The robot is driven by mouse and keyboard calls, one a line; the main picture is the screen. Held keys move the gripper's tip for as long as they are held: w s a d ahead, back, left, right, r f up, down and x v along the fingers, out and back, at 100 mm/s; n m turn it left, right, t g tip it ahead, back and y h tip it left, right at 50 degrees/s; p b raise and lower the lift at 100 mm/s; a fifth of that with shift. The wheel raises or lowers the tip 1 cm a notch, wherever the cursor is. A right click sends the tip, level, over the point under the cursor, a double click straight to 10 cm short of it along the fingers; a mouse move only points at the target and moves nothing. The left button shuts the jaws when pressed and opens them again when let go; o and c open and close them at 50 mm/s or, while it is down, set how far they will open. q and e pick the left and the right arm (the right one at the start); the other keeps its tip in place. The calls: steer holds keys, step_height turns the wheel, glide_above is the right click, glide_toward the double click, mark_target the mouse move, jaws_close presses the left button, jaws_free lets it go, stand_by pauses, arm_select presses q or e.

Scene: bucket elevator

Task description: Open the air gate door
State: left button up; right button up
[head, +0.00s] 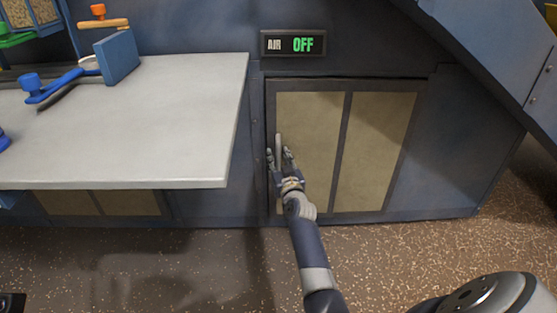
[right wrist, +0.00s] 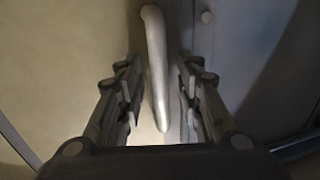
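The air gate door (head: 365,150) is a low cabinet door with two tan panels in a dark frame, and it looks closed. A pale vertical bar handle (head: 278,146) sits near its left edge. My right gripper (head: 279,156) is at the handle. In the right wrist view the handle (right wrist: 157,65) stands between the two open fingers (right wrist: 158,90), with a gap visible on both sides. The lower end of the handle reaches down between the fingers. My left gripper is not clearly visible in the head view.
A sign (head: 293,43) above the door reads AIR OFF. A grey worktop (head: 130,115) juts out left of the door, with a blue-handled item (head: 52,86) on it. A sloping blue chute (head: 500,50) hangs at the upper right. The speckled floor (head: 400,255) before the door is clear.

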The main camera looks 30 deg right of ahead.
jaws_close()
steer(key=shift+s, duration=0.1)
